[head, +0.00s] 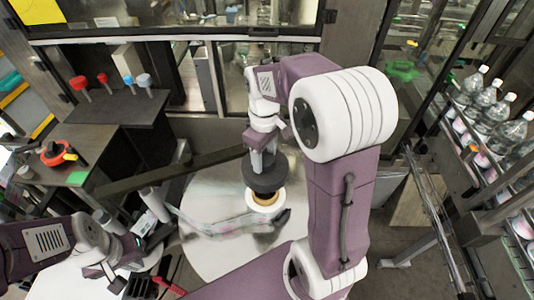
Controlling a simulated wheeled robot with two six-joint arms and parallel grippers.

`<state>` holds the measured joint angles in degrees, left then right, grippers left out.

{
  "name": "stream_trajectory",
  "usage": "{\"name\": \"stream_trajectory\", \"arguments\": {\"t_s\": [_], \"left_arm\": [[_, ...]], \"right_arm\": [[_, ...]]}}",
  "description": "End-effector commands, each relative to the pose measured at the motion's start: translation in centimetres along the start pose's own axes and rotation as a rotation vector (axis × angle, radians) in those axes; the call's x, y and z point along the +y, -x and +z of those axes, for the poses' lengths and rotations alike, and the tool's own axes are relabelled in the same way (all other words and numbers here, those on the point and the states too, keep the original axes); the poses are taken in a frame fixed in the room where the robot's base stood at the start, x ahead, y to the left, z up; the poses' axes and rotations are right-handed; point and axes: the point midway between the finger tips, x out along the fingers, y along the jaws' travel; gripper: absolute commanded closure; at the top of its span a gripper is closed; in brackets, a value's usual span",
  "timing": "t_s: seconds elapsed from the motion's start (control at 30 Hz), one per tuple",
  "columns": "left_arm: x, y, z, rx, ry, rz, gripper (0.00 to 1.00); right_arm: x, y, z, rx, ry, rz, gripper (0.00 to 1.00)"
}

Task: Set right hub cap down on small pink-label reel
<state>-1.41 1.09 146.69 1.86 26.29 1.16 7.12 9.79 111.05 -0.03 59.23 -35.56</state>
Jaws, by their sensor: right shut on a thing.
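My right gripper (263,160) points down over the round metal table and is shut on the dark, round hub cap (267,181). Below the cap is a small reel (265,206) with a tan upper part and a white ring around it. The cap covers the far part of the reel; I cannot tell whether the two touch. No pink label can be made out on it. My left gripper (120,277) is low at the left, away from the reel, and its jaws are too unclear to read.
A clear, crumpled strip (225,222) lies across the metal table (212,255) beside the reel. A dark bar (170,170) runs to the left. Red and blue-topped pegs stand on a dark shelf (120,107) at the back left. Bottles (485,100) line a rack at right.

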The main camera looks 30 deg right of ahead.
Motion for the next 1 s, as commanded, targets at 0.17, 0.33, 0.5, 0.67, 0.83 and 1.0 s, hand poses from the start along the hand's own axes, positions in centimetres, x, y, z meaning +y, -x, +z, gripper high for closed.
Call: {"name": "stream_trajectory", "arguments": {"t_s": [0.17, 0.33, 0.5, 0.67, 0.83, 1.0], "left_arm": [[0.0, -0.2, 0.0, 0.0, 0.0, 0.0, 1.0], [0.0, -1.3, 0.1, 0.0, 0.0, 0.0, 1.0], [-0.1, -3.0, 0.3, 0.0, 0.0, 0.0, 1.0], [-0.1, -4.0, 0.4, 0.0, 0.0, 0.0, 1.0], [-0.1, -3.9, 0.4, 0.0, 0.0, 0.0, 1.0], [-0.1, -3.9, 0.4, 0.0, 0.0, 0.0, 1.0]], "right_arm": [[0.0, -0.2, 0.0, 0.001, 0.0, 0.001, 1.0], [0.0, -1.3, 0.0, 0.001, 0.0, 0.001, 1.0], [0.0, -3.1, 0.0, 0.001, 0.0, 0.001, 1.0], [0.0, -4.1, 0.0, 0.001, 0.0, 0.001, 1.0], [0.0, -4.0, 0.0, 0.001, 0.0, 0.001, 1.0], [0.0, -4.0, 0.0, 0.001, 0.0, 0.001, 1.0]]}}
